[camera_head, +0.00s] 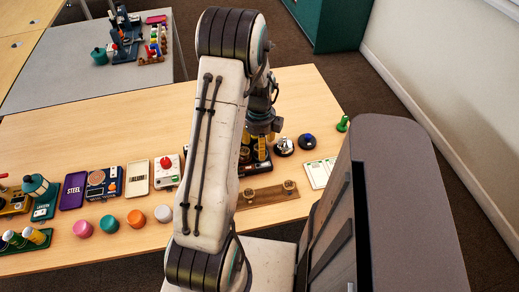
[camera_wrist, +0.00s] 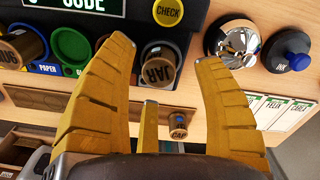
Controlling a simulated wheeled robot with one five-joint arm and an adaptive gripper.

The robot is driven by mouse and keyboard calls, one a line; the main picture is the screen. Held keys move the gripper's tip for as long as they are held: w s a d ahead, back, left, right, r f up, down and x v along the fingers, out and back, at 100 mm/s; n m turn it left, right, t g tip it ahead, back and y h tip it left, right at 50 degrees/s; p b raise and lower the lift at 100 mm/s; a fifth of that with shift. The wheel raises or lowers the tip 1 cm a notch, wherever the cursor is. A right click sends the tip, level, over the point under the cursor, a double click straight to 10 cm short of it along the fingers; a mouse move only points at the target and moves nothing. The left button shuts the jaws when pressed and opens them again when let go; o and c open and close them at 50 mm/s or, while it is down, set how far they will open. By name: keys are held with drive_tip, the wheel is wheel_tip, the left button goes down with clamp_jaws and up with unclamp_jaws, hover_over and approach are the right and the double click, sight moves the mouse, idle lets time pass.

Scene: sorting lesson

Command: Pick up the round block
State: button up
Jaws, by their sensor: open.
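I cannot tell which one is meant by the round block. None of this row shows in the wrist view. A round brown piece marked JAR (camera_wrist: 160,68) shows between the fingers, not held. In the head view my arm hides much of the tray and the gripper.
A shiny bell (camera_wrist: 232,42) and a blue-topped ink piece (camera_wrist: 290,52) stand right of the tray. The table's back is clear.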

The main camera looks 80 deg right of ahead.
drive_tip(key=shift+f, duration=1.4)
drive_tip(key=shift+o, duration=0.2)
drive_tip(key=c, duration=1.1)
